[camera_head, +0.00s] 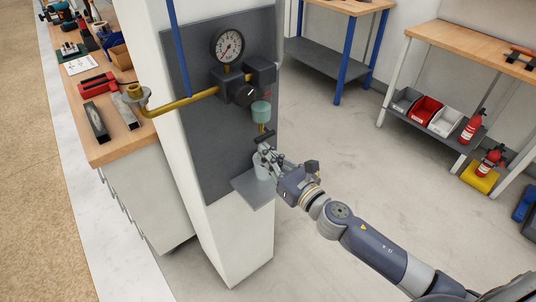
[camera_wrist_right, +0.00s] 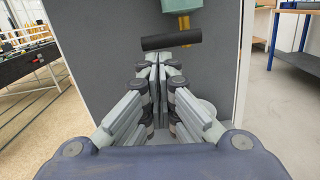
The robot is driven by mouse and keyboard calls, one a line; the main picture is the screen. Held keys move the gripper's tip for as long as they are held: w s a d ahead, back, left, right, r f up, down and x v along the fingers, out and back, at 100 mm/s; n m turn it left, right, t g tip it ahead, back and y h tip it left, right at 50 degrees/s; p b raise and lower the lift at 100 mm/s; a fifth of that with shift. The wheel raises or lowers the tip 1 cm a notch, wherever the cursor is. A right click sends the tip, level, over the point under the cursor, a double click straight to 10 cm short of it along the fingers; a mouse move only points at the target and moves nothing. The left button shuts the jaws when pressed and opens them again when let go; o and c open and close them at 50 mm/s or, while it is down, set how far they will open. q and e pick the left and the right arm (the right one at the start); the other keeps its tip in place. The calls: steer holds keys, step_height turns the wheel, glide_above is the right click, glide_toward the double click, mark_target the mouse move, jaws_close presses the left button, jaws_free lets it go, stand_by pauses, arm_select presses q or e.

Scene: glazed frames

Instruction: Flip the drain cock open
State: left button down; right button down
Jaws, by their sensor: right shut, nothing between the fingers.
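The drain cock's black lever (camera_head: 264,137) sits below a teal bowl (camera_head: 261,111) on the panel-mounted air unit. In the right wrist view the lever (camera_wrist_right: 171,41) is a dark bar lying crosswise, nearly level, under the brass stem (camera_wrist_right: 184,22). My right gripper (camera_head: 264,150) is shut and empty, with its fingertips just below the lever. In the right wrist view the closed fingertips (camera_wrist_right: 155,62) appear just under the bar's left half. I cannot tell whether they touch it. My left gripper is not in view.
A pale cup (camera_head: 261,171) stands on a small grey shelf (camera_head: 251,193) beneath, partly hidden by my gripper. A pressure gauge (camera_head: 228,46), black knob (camera_head: 245,95) and yellow pipe (camera_head: 180,103) are above. A workbench (camera_head: 125,150) stands left. Open floor lies right.

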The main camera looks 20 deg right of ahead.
mark_target(256, 140)
steer(key=shift+a+r+m+p, duration=0.15)
steer(key=shift+r+m+p, duration=0.15)
steer(key=shift+m, duration=0.3)
steer(key=r+m+p, duration=0.1)
steer(key=m, duration=0.1)
steer(key=r+m+p, duration=0.1)
steer(key=m+p, duration=0.1)
steer(key=m, duration=0.1)
steer(key=a+r+m+p, duration=0.1)
steer(key=m, duration=0.2)
steer(key=shift+s+r+h, duration=0.2)
steer(key=shift+h, duration=0.2)
steer(key=r+m+p, duration=0.1)
steer(key=m, duration=0.1)
steer(key=d+r+m+p, duration=0.1)
steer(key=m+p, duration=0.1)
steer(key=r+m+p, duration=0.1)
steer(key=m+p, duration=0.1)
steer(key=m, duration=0.1)
steer(key=shift+w+d, duration=0.15)
steer(key=shift+w, duration=0.1)
steer(key=shift+d, duration=0.1)
steer(key=shift+f, duration=0.1)
